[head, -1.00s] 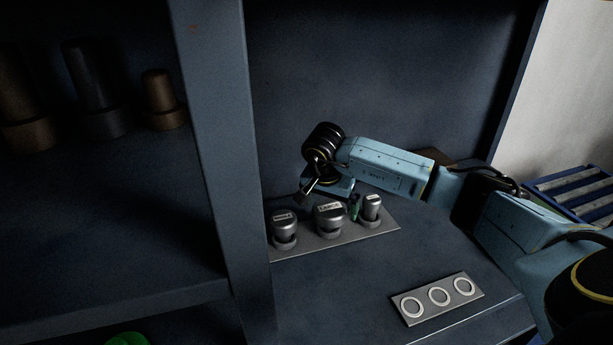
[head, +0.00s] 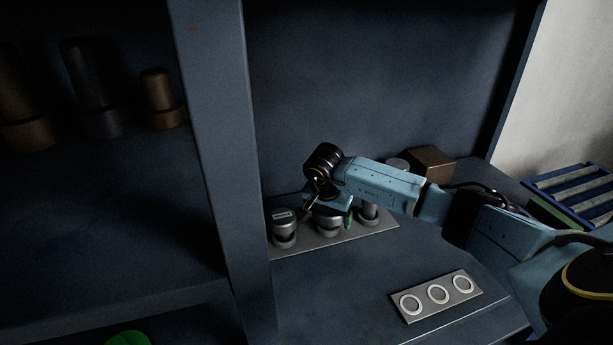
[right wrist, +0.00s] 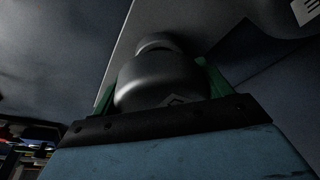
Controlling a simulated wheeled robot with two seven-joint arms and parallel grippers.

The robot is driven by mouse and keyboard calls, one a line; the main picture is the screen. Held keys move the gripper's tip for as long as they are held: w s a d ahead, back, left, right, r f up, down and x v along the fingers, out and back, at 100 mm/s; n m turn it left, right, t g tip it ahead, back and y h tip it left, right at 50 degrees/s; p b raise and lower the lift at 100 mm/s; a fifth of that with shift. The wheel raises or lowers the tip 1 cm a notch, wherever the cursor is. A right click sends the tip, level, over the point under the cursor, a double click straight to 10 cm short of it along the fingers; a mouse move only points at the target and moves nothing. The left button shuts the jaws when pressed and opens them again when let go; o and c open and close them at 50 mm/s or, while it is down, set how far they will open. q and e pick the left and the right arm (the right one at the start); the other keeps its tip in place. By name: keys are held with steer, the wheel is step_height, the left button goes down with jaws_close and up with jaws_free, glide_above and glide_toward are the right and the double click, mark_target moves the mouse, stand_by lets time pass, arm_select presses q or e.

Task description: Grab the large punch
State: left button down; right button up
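Three grey metal punches with label plates on top stand in a row on a grey plate (head: 300,252) in the head view. The middle one, the large punch (head: 328,226), looks widest; my right gripper and arm partly cover it. The left punch (head: 284,232) shows fully, and the right punch (head: 369,214) is partly behind my arm. My right gripper (head: 329,208) points down over the large punch. In the right wrist view its green fingers stand apart on either side of the large punch (right wrist: 160,82); contact cannot be told. My left gripper is not in view.
A plate with three white rings (head: 438,296) lies in front, with clear surface around it. An upright post (head: 215,150) stands to the left, beside shelves with dark stepped cylinders (head: 92,90). A brown box (head: 430,163) and a blue rack (head: 572,190) are at the right.

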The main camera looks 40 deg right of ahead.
steer(key=shift+f, duration=0.1)
steer(key=c, duration=1)
steer(key=shift+d, duration=0.1)
steer(key=shift+c, duration=0.8)
steer(key=shift+r, duration=0.2)
